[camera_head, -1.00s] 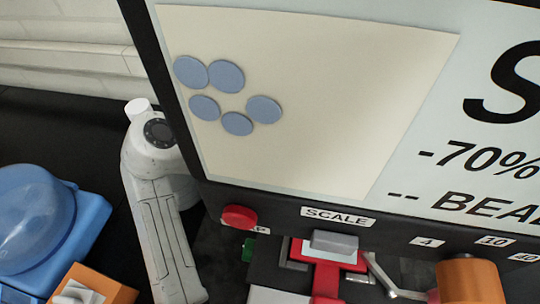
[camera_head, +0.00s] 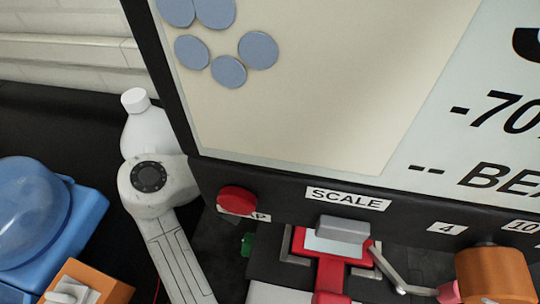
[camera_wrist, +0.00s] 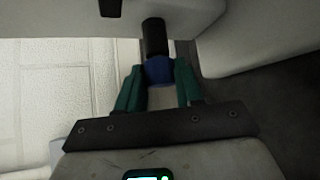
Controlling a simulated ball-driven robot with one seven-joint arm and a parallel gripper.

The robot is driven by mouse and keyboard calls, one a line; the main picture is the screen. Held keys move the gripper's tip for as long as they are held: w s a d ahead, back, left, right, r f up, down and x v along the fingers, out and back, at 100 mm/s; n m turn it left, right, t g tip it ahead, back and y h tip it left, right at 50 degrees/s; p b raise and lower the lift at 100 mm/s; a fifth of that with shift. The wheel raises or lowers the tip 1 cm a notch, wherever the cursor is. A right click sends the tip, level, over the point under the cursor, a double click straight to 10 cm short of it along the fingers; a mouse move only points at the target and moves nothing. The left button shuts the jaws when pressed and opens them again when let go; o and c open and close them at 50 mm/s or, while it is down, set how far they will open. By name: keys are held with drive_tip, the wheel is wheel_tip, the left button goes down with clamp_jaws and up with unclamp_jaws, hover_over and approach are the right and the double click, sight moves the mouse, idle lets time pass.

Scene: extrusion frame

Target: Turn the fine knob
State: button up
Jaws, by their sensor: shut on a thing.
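In the wrist view, my gripper (camera_wrist: 159,72) has teal fingers on either side of a small blue knob (camera_wrist: 158,70). The fingers are shut on it. A black cylinder (camera_wrist: 154,36) joins the knob to a pale grey body (camera_wrist: 185,12) above. I cannot tell whether this knob is the fine one, as no label shows there. In the head view my gripper and the knob are not visible.
The head view shows a large panel (camera_head: 320,100) with a cream area and blue discs. Below it are a red button (camera_head: 237,199), a SCALE label (camera_head: 347,199) and an orange cylinder (camera_head: 495,275). A white bottle (camera_head: 146,127) and blue block (camera_head: 70,225) stand left.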

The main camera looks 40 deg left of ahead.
drive_tip(key=shift+f, duration=0.1)
drive_tip(key=o, duration=1)
drive_tip(key=b+v, duration=0.2)
drive_tip(key=v, duration=0.9)
idle(0.6)
